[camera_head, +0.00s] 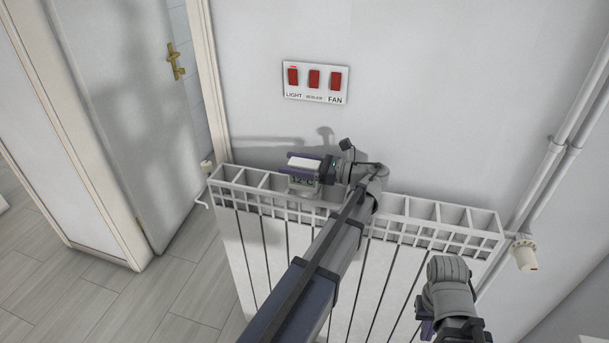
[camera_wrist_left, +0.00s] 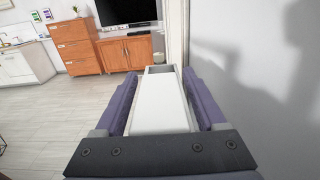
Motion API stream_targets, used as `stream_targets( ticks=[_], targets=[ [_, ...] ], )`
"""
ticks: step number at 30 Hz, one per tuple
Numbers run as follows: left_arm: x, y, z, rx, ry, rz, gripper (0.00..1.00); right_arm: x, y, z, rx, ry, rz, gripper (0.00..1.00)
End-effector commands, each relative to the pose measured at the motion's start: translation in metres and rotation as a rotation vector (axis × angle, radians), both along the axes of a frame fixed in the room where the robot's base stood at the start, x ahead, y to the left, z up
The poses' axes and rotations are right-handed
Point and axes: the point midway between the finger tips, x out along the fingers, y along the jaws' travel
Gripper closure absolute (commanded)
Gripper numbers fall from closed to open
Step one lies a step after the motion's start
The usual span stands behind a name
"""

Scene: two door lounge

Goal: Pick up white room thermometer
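The white room thermometer (camera_head: 305,164) is at the top of the radiator, left of its middle, with a "12°C" display facing front. My left gripper (camera_head: 302,167) is around it, reaching in from the right with one finger on the wall side and one on the room side. In the left wrist view the white thermometer (camera_wrist_left: 160,105) lies between the two purple fingers (camera_wrist_left: 163,100), very close to both. I cannot tell whether they press on it. My right gripper (camera_head: 426,325) is low in front of the radiator, partly hidden by its wrist, its fingers unclear.
The white radiator (camera_head: 262,205) stands along the wall, with a valve (camera_head: 525,255) and pipes at the right.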

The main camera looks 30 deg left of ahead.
Motion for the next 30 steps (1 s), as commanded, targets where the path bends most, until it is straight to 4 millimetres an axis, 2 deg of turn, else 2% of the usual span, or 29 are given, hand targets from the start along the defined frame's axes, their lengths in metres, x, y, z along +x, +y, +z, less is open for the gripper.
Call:
stream_targets(
  ticks=[2, 18, 30],
  targets=[
    [0.0, -0.0002, 0.0, 0.0, 0.0, 0.0, 0.38, 0.0, 0.0, 0.0, 0.0, 0.0, 0.0, 1.0],
    [0.0002, -0.0004, 0.0, 0.0, 0.0, 0.0, 0.98, 0.0, 0.0, 0.0, 0.0, 0.0, 0.0, 1.0],
    [0.0001, -0.0004, 0.0011, 0.0, 0.0, 0.0, 1.0, 0.0, 0.0, 0.001, 0.0, 0.0, 0.0, 1.0]
  ],
)
